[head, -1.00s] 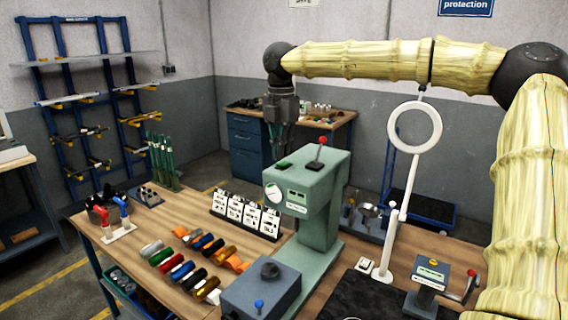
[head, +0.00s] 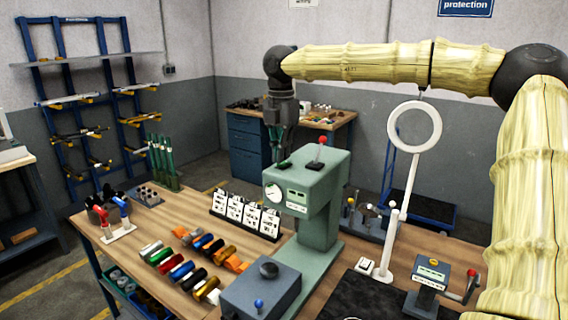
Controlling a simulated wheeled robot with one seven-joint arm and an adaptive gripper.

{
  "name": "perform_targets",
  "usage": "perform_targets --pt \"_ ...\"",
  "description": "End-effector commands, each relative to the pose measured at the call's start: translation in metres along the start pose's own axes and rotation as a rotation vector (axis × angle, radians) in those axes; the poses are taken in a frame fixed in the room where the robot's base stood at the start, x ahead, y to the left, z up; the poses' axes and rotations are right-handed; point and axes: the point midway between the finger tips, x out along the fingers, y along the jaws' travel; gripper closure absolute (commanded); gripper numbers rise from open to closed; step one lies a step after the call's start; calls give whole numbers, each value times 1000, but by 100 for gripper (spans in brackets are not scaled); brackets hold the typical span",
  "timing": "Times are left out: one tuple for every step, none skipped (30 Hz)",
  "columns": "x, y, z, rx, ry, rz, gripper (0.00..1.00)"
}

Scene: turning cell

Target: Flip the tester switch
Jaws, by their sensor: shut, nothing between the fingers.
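The tester (head: 322,193) is a grey-green machine on the workbench, with a round dial (head: 273,193) and a small panel on its front. On its top are a small dark green switch (head: 285,164) at the left and a red-knobbed lever (head: 320,148) to the right of it. My gripper (head: 277,153) points down from the arm at the left end of the tester's top, close over the switch. Its fingers are shut and empty. I cannot tell whether the fingertips touch the switch or which way it is tilted.
A grey box with a knob (head: 262,290) stands in front of the tester. A white ring lamp (head: 414,126) stands to its right. A small device with a red-handled crank (head: 432,275) is at right.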

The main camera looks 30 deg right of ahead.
Motion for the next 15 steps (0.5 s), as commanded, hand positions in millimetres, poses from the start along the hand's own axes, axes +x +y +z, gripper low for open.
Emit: perform_targets --pt "1 0 0 0 0 0 100" --pt "1 0 0 0 0 0 100" --pt "2 0 0 0 0 0 100" --pt "2 0 0 0 0 0 100" --pt "2 0 0 0 0 0 100" --pt "3 0 0 0 0 0 100" --pt "3 0 0 0 0 0 100" --pt "4 0 0 0 0 0 100" --pt "4 0 0 0 0 0 100" --pt "4 0 0 0 0 0 100" --pt "5 0 0 0 0 0 100" --pt "5 0 0 0 0 0 100" --pt "6 0 0 0 0 0 100" --pt "6 0 0 0 0 0 100" --pt "6 0 0 0 0 0 100"
